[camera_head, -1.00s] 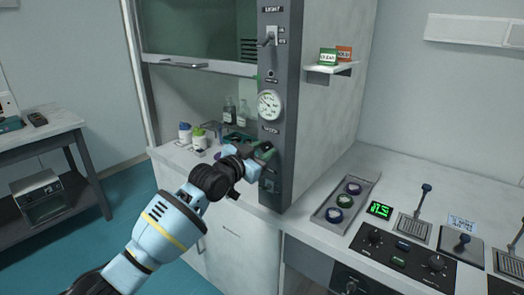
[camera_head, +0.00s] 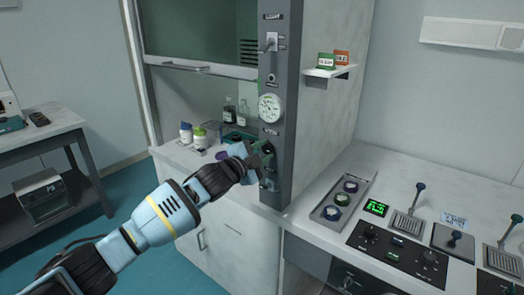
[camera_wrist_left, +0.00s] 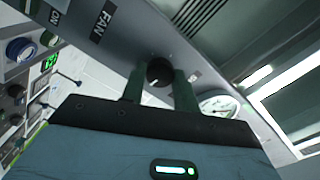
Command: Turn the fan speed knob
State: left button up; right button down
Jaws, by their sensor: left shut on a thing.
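The dark round fan speed knob (camera_wrist_left: 159,72) has a pale pointer mark and sits on the grey control column (camera_head: 284,105) of the fume hood. A black FAN label (camera_wrist_left: 103,22) is near it in the left wrist view. My left gripper (camera_head: 264,156) is at the column below the round gauge, its two green fingers on either side of the knob, shut on it. In the head view the gripper hides the knob. My right gripper is not in view.
The round gauge (camera_head: 270,108) and the light switch (camera_head: 268,43) are above on the column. Bottles (camera_head: 186,132) stand inside the hood to the left. A bench with a control panel (camera_head: 398,250) and levers is at the right.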

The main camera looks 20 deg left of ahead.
pick_arm(q)
jog(key=shift+m, duration=0.4)
jog(key=o, duration=1)
jog(key=shift+c, duration=0.2)
jog(key=v, duration=0.7)
jog(key=shift+s+p, duration=0.35)
jog(key=shift+s, duration=0.05)
jog(key=shift+a, duration=0.1)
